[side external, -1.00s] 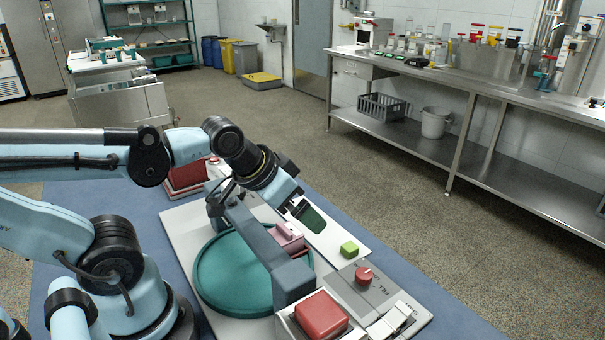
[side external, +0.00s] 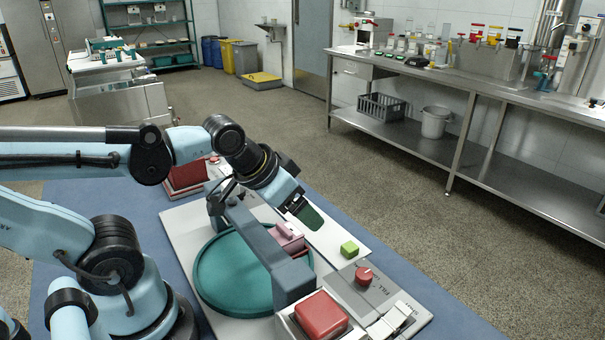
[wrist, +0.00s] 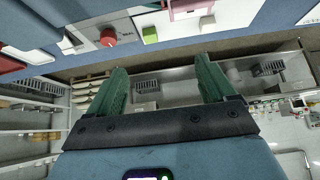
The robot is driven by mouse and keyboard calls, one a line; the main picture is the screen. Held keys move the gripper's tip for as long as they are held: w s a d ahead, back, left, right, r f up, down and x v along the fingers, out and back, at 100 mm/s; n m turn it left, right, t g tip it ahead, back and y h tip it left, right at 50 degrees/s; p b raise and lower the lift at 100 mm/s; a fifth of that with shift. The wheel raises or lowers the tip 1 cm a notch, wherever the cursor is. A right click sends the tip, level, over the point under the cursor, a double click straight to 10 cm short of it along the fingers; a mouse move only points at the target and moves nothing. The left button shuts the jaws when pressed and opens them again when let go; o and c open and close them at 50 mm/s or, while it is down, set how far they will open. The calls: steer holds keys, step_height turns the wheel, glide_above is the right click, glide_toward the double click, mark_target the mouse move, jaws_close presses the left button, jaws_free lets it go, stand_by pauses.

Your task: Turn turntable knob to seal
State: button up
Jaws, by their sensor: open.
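The red knob (side external: 364,274) sits on the grey control panel at the right end of the machine, beside the word FILL. It also shows in the wrist view (wrist: 108,37) at the upper left. The teal turntable (side external: 232,270) lies flat on the machine plate, partly hidden under a dark grey bridge (side external: 262,246). My gripper (side external: 310,217) is above the far side of the plate, left of and behind the knob and apart from it. In the wrist view my gripper's green fingers (wrist: 162,80) are spread wide with nothing between them.
A green cube (side external: 349,249) lies on the white strip near the knob. A pink block (side external: 287,238) sits by the bridge. A large red block (side external: 321,315) stands at the machine's front. A red box (side external: 187,176) is behind my arm. Free blue table (side external: 455,318) lies right.

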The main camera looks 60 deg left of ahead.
steer(key=shift+w+d+r+m, duration=0.2)
steer(key=shift+w+m, duration=0.05)
steer(key=shift+m, duration=0.05)
steer(key=shift+c, duration=1.1)
steer(key=w+d+m+g, duration=0.1)
steer(key=w+d+r+m+g, duration=0.1)
steer(key=w+d+m+g, duration=0.1)
steer(key=d, duration=0.1)
steer(key=shift+w+r+m+h, duration=0.3)
steer(key=shift+w+m, duration=0.05)
steer(key=shift+m, duration=0.05)
steer(key=shift+c, duration=0.7)
steer(key=m+g, duration=0.4)
glide_above(364, 273)
steer(key=f, duration=0.1)
steer(key=shift+m, duration=0.3)
step_height(364, 273, down, 12)
steer(key=shift+f, duration=0.25)
steer(key=shift+c, duration=0.2)
steer(key=c, duration=1)
